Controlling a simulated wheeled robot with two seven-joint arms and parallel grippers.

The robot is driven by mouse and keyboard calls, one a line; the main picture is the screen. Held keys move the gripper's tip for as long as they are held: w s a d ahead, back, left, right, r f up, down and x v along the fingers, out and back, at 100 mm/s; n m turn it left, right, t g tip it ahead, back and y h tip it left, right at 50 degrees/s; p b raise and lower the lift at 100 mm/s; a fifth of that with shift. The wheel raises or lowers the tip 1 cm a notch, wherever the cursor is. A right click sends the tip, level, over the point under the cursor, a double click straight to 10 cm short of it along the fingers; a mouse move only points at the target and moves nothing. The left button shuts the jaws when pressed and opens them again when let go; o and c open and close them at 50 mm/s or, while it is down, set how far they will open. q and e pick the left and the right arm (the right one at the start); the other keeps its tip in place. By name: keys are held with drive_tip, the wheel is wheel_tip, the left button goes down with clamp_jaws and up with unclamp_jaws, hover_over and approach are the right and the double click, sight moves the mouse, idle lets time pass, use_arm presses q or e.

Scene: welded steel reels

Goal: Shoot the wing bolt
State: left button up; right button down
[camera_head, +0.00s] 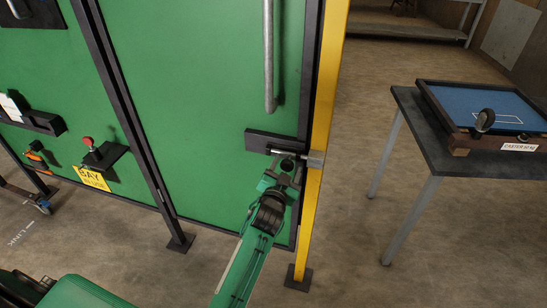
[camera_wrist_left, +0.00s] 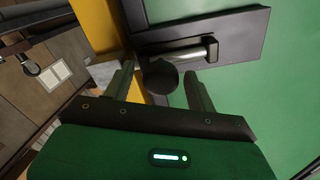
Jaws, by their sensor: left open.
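The wing bolt (camera_head: 290,153) sits on a dark plate (camera_head: 262,140) at the right edge of the green door (camera_head: 205,75). Its grey rod (camera_wrist_left: 180,54) lies along the plate in the wrist view. A dark round knob (camera_wrist_left: 160,76) hangs below the rod. A metal keeper (camera_head: 316,159) is on the yellow post (camera_head: 329,90); I cannot tell if the rod's end is inside it. My left gripper (camera_head: 284,172) is open at the bolt, and in the wrist view its fingers (camera_wrist_left: 158,72) stand either side of the knob. My right gripper is not in view.
A grey table (camera_head: 408,103) with a blue-floored tray (camera_head: 480,103) stands at the right. A panel with a red-topped lever (camera_head: 88,142) and a yellow sign (camera_head: 91,178) is at the left. Open floor lies between post and table.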

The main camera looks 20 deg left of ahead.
use_arm(q)
drive_tip(key=shift+s+r+p, duration=0.1)
drive_tip(key=shift+s+p, duration=0.2)
drive_tip(key=shift+s, duration=0.85)
drive_tip(key=s+p, duration=0.1)
drive_tip(key=s, duration=0.2)
drive_tip(key=shift+s+d, duration=0.15)
drive_tip(key=shift+s, duration=0.2)
